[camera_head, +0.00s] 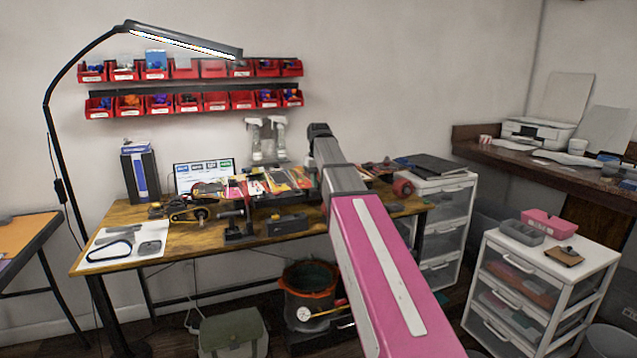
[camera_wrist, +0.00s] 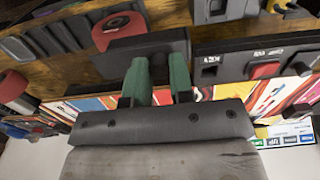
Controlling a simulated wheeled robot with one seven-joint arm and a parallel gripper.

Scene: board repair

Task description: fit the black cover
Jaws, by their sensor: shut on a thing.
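In the wrist view my gripper (camera_wrist: 158,70) has green fingers pointing away from the camera. They are shut on a dark, flat, block-like piece that looks like the black cover (camera_wrist: 112,52). A red wheel (camera_wrist: 119,27) shows just beyond it, partly hidden by the piece. A dark part with several raised blocks (camera_wrist: 55,37) lies to the left; I cannot tell whether the cover touches it. In the head view my own arm hides the gripper and the cover.
The wooden workbench (camera_head: 190,245) is crowded. It carries a small vise (camera_head: 236,226), a belt drive (camera_head: 187,210) and a white sheet (camera_head: 151,241) with black outlines. A lamp (camera_head: 180,40) arches over the left. White drawers (camera_head: 447,215) stand at the bench's right end.

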